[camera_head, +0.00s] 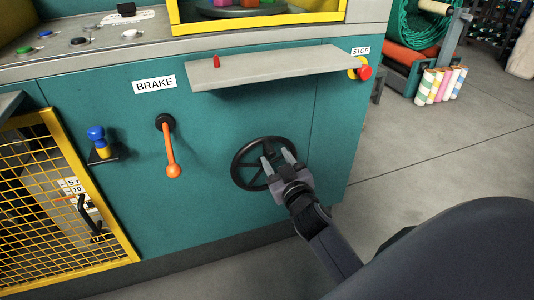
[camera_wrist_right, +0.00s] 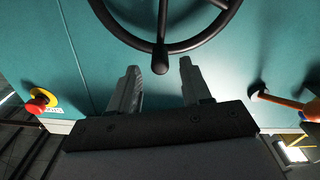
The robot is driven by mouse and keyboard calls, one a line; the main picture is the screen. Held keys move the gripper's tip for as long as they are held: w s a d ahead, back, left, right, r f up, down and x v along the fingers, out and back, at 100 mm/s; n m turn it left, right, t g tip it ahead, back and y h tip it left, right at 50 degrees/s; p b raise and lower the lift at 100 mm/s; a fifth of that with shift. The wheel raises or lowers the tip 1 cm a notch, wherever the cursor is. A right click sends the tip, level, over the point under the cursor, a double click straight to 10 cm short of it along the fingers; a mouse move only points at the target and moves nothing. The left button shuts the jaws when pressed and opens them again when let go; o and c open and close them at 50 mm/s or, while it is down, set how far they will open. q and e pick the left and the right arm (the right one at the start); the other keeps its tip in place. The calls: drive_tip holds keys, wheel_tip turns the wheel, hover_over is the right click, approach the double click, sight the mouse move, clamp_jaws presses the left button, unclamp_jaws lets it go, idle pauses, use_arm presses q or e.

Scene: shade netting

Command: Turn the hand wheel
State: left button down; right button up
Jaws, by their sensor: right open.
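The black spoked hand wheel (camera_head: 238,166) is on the front of the teal machine; its rim also shows in the right wrist view (camera_wrist_right: 203,37). A dark knobbed handle (camera_wrist_right: 160,62) stands out at its rim there. My right gripper (camera_head: 279,156) is in front of the wheel's right part, with its two fingers apart. In the right wrist view its fingertips (camera_wrist_right: 158,68) lie on either side of the knob, with gaps showing. I cannot tell whether either finger touches the wheel. My left gripper is out of view.
A grey shelf (camera_head: 270,68) juts out above the wheel, with a red stop button (camera_head: 365,72) at its right. The orange brake lever (camera_head: 171,158) hangs to the left. A yellow mesh guard (camera_head: 62,200) is further left. Open floor (camera_head: 440,160) lies right.

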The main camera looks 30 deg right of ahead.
sight(273, 156)
drive_tip(key=shift+b+x, duration=0.4)
drive_tip(key=shift+x, duration=2.1)
clamp_jaws()
